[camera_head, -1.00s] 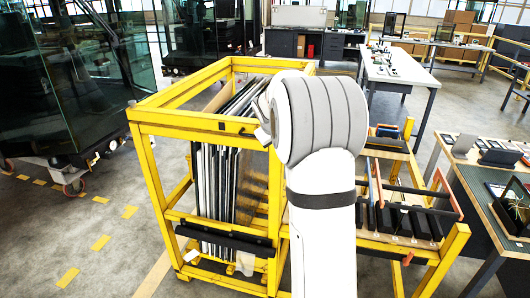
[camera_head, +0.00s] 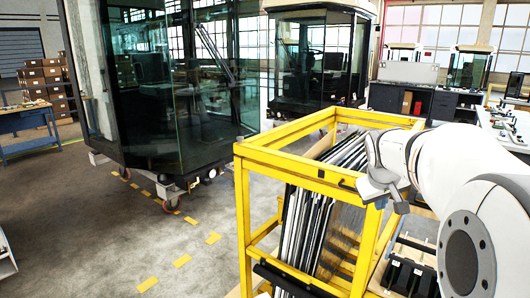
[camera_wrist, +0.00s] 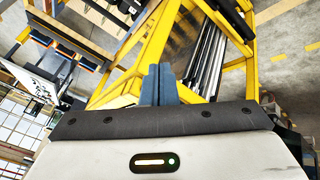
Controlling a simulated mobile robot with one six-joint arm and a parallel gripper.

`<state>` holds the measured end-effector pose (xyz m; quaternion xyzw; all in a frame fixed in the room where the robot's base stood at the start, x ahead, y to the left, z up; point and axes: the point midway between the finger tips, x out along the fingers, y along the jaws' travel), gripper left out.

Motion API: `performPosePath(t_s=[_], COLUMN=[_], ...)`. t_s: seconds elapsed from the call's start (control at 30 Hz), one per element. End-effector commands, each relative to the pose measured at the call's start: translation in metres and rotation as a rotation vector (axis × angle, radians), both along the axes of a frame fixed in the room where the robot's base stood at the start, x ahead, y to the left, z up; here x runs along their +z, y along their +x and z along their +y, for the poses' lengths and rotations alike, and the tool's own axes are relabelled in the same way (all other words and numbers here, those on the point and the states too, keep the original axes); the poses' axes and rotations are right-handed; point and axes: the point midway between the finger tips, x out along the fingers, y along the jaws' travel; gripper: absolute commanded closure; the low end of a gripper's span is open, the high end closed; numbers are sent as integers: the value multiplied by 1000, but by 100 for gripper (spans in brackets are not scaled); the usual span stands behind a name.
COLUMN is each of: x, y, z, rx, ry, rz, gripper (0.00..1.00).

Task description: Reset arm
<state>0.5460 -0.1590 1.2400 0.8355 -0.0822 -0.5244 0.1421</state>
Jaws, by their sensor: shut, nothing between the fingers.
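My gripper (camera_wrist: 159,75) shows in the wrist view as two blue-grey fingers pressed together, with nothing between them. Behind the fingers in that view are the yellow frame of the trolley and its dark panels. In the head view my white arm comes in from the right, and my gripper (camera_head: 384,190) hangs at the trolley's right side, in front of its yellow top rail. The fingertips are hard to make out there. The yellow trolley (camera_head: 290,166) holds several upright panels (camera_head: 322,215) leaning in a row.
A glass-walled cab (camera_head: 165,90) stands on wheeled supports at the left, with another cab (camera_head: 318,55) behind. A shelf with black parts (camera_head: 405,275) is at the lower right. Workbenches (camera_head: 505,125) stand at the back right.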

Motion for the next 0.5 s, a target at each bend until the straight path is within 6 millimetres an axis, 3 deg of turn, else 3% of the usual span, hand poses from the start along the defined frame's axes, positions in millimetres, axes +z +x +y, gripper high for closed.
performPosePath(t_s=[0.03, 0.2, 0.4, 0.5], x=[-4, -32, -73, -88], y=[-26, -112, -200, -227], z=[25, 90, 139, 150], rx=[4, -9, -26, -34], ry=[35, 159, 271, 303], rz=[9, 56, 120, 145], gripper=[100, 100, 100, 100])
